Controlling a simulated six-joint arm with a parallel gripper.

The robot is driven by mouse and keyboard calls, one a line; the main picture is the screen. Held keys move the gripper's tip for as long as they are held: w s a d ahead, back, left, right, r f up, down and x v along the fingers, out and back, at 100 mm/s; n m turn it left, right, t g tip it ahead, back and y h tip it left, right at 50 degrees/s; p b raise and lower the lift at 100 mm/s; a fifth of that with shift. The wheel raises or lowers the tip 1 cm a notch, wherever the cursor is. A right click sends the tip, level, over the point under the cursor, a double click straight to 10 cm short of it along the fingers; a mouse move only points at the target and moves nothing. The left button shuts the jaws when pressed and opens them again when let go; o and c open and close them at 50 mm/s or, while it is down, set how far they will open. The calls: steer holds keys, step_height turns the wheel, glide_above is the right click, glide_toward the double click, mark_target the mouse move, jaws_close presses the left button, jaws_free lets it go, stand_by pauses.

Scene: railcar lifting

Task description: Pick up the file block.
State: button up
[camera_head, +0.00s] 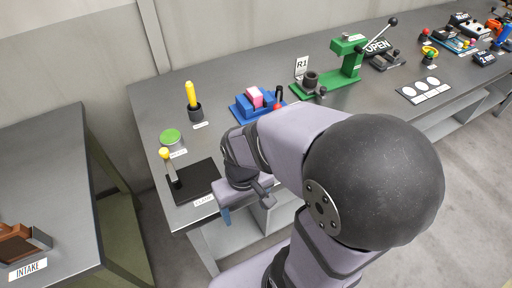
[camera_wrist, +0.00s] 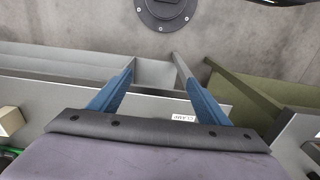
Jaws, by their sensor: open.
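No object in view is plainly marked as the file block, and I cannot tell for certain which one it is. A yellow-handled tool (camera_head: 190,94) stands upright in a dark round holder (camera_head: 195,113) on the grey bench. A brown block with a grey part (camera_head: 22,244) lies by the INTAKE label on the left table. My gripper (camera_wrist: 154,78) is open, with its two blue fingers wide apart and nothing between them. In the head view it hangs by the front edge of the bench, right of the black mat; one blue fingertip shows.
The black mat (camera_head: 197,190) carries a yellow-knobbed lever (camera_head: 168,168) by the CLAMP label. Behind it are a green-topped tin (camera_head: 170,137), a blue fixture with a pink piece (camera_head: 258,103) and a green press (camera_head: 335,78). A gap separates the left table (camera_head: 55,160) from the bench.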

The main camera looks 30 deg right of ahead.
steer(key=shift+d, duration=0.1)
steer(key=s+d+f+m+b, duration=0.1)
steer(key=d+f+m+b, duration=0.2)
steer(key=d+f, duration=0.15)
steer(key=w+d+m+b, duration=0.1)
steer(key=w+d, duration=0.2)
steer(key=w+d+r+m+t+b, duration=0.1)
steer(key=w+d, duration=0.2)
steer(key=d, duration=0.1)
steer(key=w+d+m+t+b, duration=0.1)
steer(key=w+d, duration=0.2)
steer(key=d, duration=0.1)
steer(key=shift+w+d+r, duration=0.1)
steer(key=shift+w+r, duration=0.05)
steer(key=shift+w, duration=0.2)
steer(key=w+d+r+n+t, duration=0.2)
steer(key=w+r+n, duration=0.2)
steer(key=w+r, duration=0.3)
steer(key=shift+w+f+n+p, duration=0.35)
steer(key=shift+w+f, duration=0.25)
steer(key=shift+f, duration=0.65)
steer(key=shift+w+f+n+p, duration=0.3)
steer(key=shift+w+f, duration=0.3)
steer(key=shift+f, duration=0.7)
steer(key=shift+w+f+n+p, duration=0.3)
steer(key=shift+w+f, duration=0.3)
steer(key=shift+f, duration=0.65)
steer(key=shift+t, duration=0.3)
steer(key=c, duration=1.4)
